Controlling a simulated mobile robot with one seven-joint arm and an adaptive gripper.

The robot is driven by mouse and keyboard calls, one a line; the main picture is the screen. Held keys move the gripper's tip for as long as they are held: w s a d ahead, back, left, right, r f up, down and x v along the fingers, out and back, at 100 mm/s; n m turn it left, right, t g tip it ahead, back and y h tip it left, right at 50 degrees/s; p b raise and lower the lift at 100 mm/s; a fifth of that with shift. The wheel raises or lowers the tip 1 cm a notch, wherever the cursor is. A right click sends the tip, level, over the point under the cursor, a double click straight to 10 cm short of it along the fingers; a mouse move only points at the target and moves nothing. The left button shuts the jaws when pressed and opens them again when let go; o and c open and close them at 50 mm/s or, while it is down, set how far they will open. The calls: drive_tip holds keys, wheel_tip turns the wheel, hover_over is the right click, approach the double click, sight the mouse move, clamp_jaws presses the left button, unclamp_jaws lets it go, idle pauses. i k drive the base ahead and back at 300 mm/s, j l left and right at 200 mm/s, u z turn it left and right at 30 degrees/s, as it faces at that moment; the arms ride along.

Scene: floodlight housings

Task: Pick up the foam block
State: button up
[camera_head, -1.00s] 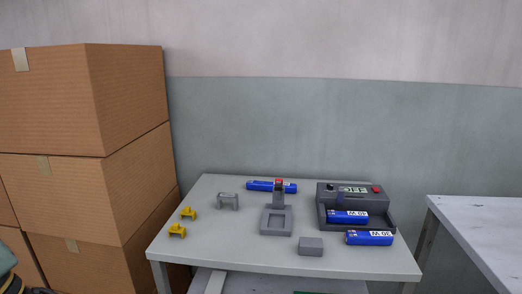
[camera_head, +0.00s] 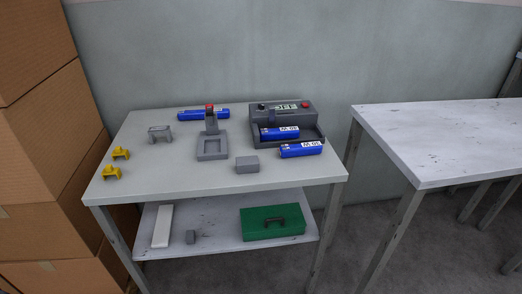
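A plain grey block (camera_head: 247,164) lies on the table top (camera_head: 200,184) near its front edge, right of centre, and could be the foam block. A smaller dark grey block (camera_head: 191,237) lies on the lower shelf (camera_head: 220,242). I cannot tell from looks alone which block is foam. Nothing touches either block. My gripper is not in view.
Around the block stand a grey stand with a red top (camera_head: 212,148), a blue cylinder (camera_head: 300,151), a grey device (camera_head: 285,122), a grey bracket (camera_head: 160,134) and yellow pieces (camera_head: 112,172). A green toolbox (camera_head: 272,223) is below. Boxes (camera_head: 35,140) flank the left.

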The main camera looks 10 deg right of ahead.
sight(244, 164)
drive_tip(key=i+l, duration=0.15)
drive_tip(key=l, duration=0.15)
drive_tip(key=i+l, duration=0.15)
drive_tip(key=l, duration=0.2)
drive_tip(key=i+l, duration=0.1)
drive_tip(key=l, duration=0.2)
drive_tip(key=i+l, duration=0.15)
drive_tip(key=l, duration=0.2)
